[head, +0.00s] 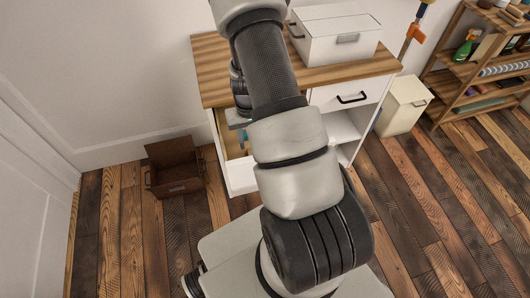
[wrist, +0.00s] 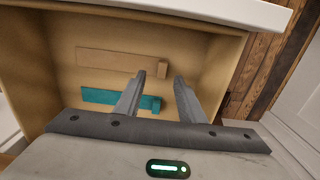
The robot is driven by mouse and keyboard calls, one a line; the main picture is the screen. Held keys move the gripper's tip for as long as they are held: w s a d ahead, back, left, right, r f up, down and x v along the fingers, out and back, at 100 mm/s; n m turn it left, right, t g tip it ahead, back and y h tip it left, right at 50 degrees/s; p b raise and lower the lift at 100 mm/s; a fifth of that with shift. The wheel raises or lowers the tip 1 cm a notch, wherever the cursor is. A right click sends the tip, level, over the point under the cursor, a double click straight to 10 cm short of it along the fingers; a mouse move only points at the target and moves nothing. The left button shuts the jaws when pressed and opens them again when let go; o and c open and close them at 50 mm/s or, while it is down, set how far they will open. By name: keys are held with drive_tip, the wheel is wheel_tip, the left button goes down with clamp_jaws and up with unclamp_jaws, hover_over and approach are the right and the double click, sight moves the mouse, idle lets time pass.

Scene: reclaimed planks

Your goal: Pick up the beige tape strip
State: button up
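The beige tape strip (wrist: 110,61) lies in an open drawer in the wrist view, long and flat, with a thicker block at its right end. A teal strip (wrist: 108,97) of like shape lies parallel to it, nearer my gripper's base. My gripper (wrist: 161,78) is open, with nothing between its fingers. Its left fingertip appears close to the beige strip's right end; whether they touch I cannot tell. The left finger covers part of the teal strip.
The drawer's pale front edge (wrist: 210,11) and side walls surround the strips. The wood-topped cabinet (head: 212,77) carries a white box (head: 335,40). A brown open crate (head: 174,168) stands on the floor to the left. A shelf rack (head: 462,75) stands far right.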

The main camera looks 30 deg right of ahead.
drive_tip(key=shift+a+f+b, duration=0.2)
drive_tip(key=shift+f+b, duration=0.25)
drive_tip(key=shift+f, duration=2.3)
clamp_jaws()
